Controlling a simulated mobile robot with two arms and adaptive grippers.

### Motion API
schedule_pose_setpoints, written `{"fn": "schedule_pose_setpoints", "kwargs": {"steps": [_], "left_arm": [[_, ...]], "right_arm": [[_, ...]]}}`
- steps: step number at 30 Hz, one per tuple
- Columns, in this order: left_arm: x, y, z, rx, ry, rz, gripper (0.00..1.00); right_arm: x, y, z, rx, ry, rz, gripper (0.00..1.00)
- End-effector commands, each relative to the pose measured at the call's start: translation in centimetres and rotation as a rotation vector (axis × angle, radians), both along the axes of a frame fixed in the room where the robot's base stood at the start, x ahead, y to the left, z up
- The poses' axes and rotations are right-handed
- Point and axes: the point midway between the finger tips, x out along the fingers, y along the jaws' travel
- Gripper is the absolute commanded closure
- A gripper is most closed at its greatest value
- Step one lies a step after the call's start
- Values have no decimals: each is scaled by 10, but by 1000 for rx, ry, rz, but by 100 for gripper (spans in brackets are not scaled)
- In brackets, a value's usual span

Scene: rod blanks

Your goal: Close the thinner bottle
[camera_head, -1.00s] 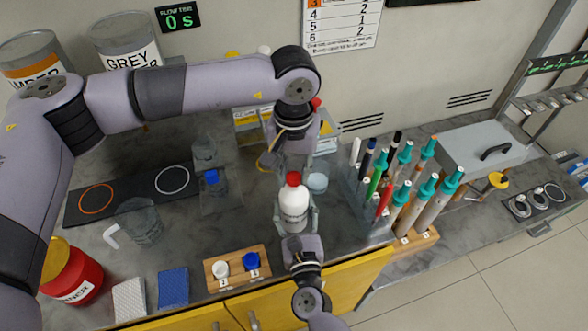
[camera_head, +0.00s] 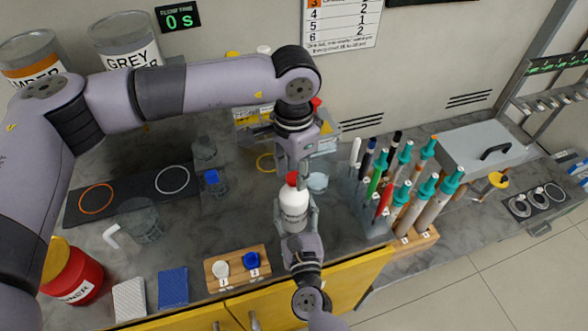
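A white bottle (camera_head: 293,211) with a dark label stands upright near the counter's front. The label is too small to read surely. A red cap (camera_head: 291,180) sits on its top; whether it is tight cannot be told. My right gripper (camera_head: 298,222) reaches in from the front, with its fingers on both sides of the bottle, shut on it. My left gripper (camera_head: 294,174) points down from above, with its fingertips at the cap and partly covering it. Whether they grip the cap cannot be told.
A red can (camera_head: 77,277) with a label ending in "NNER" stands front left. A wooden block (camera_head: 238,276) holds a white and a blue cap. A marker rack (camera_head: 372,222) is close on the right. A glass mug (camera_head: 140,222) stands left.

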Motion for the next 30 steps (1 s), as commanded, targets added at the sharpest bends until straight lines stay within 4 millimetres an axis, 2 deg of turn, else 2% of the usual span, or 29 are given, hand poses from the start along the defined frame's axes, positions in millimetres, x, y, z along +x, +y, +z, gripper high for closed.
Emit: {"fn": "schedule_pose_setpoints", "kwargs": {"steps": [4,14,24,30], "left_arm": [[0,0,0,0,0,1,55],[0,0,2,0,0,1,55],[0,0,40,-1,-1,1,55],[0,0,45,0,1,1,55]], "right_arm": [[0,0,-1,0,1,0,100],[0,0,-1,-1,1,0,100],[0,0,-1,-1,1,0,100],[0,0,-1,-1,1,0,100]]}}
